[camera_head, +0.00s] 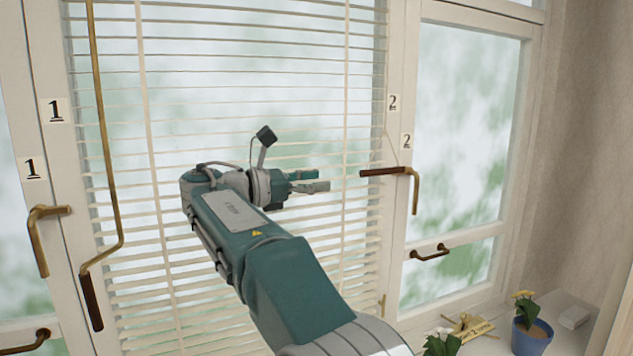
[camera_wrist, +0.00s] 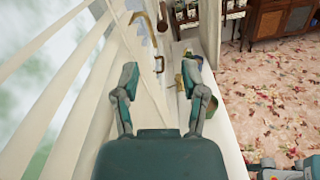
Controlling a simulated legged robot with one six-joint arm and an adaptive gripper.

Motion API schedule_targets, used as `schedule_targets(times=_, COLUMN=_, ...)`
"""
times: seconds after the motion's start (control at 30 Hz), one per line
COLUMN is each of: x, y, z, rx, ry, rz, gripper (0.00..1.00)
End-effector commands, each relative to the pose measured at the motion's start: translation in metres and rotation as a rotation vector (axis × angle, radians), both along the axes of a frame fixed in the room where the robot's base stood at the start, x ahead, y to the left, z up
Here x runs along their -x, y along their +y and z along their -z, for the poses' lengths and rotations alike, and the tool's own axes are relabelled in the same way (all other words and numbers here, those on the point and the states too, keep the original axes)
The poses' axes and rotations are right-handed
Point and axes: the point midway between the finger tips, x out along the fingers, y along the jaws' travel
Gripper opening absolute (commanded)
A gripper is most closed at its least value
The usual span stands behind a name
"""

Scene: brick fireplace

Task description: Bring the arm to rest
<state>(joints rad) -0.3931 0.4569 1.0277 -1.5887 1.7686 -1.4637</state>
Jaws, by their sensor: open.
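My gripper (camera_head: 318,181) is in front of the window blind (camera_head: 240,70), in the middle of the body camera view. Its fingers point to the right, toward the window handle (camera_head: 382,172) marked 2, with a gap between them. In the wrist view my gripper (camera_wrist: 159,80) shows two fingers spread apart with nothing between them. The arm is raised and stretched forward and is not folded against my body.
Another handle (camera_head: 40,235) is at the left window, and a brass crank rod (camera_head: 99,130) hangs by the blind. A blue flowerpot (camera_head: 530,337) and white flowers (camera_head: 441,343) stand on the sill at lower right. The wrist view shows open patterned carpet (camera_wrist: 265,95).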

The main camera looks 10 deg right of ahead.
Motion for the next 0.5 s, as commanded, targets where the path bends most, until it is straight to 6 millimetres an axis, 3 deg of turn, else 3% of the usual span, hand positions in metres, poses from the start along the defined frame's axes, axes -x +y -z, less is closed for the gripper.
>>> schedule_targets(times=0.13, x=0.005, y=-0.010, z=0.002, rx=-0.044, ry=-0.018, rz=-0.015, gripper=0.55)
schedule_targets(times=0.23, x=0.019, y=-0.030, z=0.012, rx=-0.154, ry=-0.064, rz=-0.043, gripper=0.55)
schedule_targets(times=0.5, x=0.086, y=-0.074, z=0.071, rx=-0.603, ry=-0.285, rz=-0.049, gripper=0.55)
